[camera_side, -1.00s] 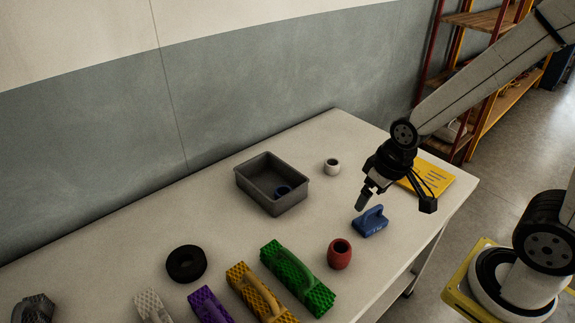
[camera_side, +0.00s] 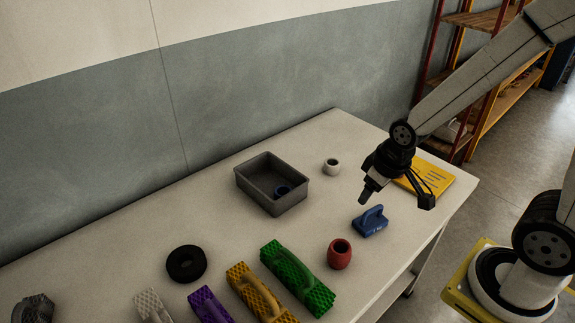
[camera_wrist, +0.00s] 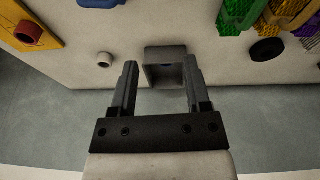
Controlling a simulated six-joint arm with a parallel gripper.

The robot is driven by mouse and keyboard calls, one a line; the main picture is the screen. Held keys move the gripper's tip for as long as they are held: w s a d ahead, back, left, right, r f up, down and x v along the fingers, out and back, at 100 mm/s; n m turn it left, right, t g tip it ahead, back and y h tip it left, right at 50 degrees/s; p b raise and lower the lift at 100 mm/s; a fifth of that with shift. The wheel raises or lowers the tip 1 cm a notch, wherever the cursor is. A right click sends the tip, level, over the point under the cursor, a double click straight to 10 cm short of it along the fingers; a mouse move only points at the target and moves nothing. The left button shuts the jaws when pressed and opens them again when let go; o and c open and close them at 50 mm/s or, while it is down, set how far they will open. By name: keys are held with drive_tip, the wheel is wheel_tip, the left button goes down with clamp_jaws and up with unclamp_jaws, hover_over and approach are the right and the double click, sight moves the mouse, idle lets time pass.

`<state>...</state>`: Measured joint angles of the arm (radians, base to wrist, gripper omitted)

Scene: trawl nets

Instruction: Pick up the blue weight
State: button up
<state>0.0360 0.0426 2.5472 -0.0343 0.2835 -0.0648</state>
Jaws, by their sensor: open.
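The blue weight (camera_side: 370,222) is a flat block with a raised handle, standing on the table toward its right front edge. In the wrist view only a sliver of blue (camera_wrist: 100,3), likely this weight, shows at the top edge.
A grey tray (camera_side: 243,182) holds a small blue ring. A white ring (camera_side: 332,167) stands near it. A red barrel-shaped piece (camera_side: 339,254) stands close to the weight. Green (camera_side: 298,278), yellow and purple blocks and a black ring (camera_side: 186,264) lie toward the front left.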

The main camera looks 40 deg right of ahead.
sight(375, 211)
drive_tip(key=w+d+f+n+t+h, duration=0.1)
drive_tip(key=w+d+f+n+t, duration=0.15)
drive_tip(key=d, duration=0.25)
drive_tip(key=w+d+f+n+t, duration=0.1)
drive_tip(key=w+d+f+n, duration=0.2)
drive_tip(key=w+d+n, duration=0.15)
drive_tip(key=s+d+f+n+t, duration=0.1)
drive_tip(key=d+f+n+t, duration=0.1)
drive_tip(key=d+f+n, duration=0.1)
drive_tip(key=s+d+f+n+t, duration=0.2)
drive_tip(key=d+f+n+t, duration=0.1)
drive_tip(key=s+d+f+n+t+y, duration=0.1)
drive_tip(key=d+f+n+t, duration=0.1)
drive_tip(key=d+f+n, duration=0.1)
drive_tip(key=shift+s+d+f, duration=0.15)
drive_tip(key=shift+d+f, duration=0.15)
drive_tip(key=shift+d, duration=0.15)
drive_tip(key=s+a, duration=0.1)
drive_tip(key=a, duration=0.1)
drive_tip(key=s+a+f+n+t+y, duration=0.1)
drive_tip(key=a, duration=0.1)
drive_tip(key=s+a+f+t+y, duration=0.1)
drive_tip(key=s+a, duration=0.1)
drive_tip(key=a, duration=0.1)
drive_tip(key=shift+s+n, duration=0.1)
drive_tip(key=shift+n, duration=0.3)
drive_tip(key=shift+x, duration=1.3)
drive_tip(key=shift+x, duration=2.65)
drive_tip(key=shift+d+r, duration=0.1)
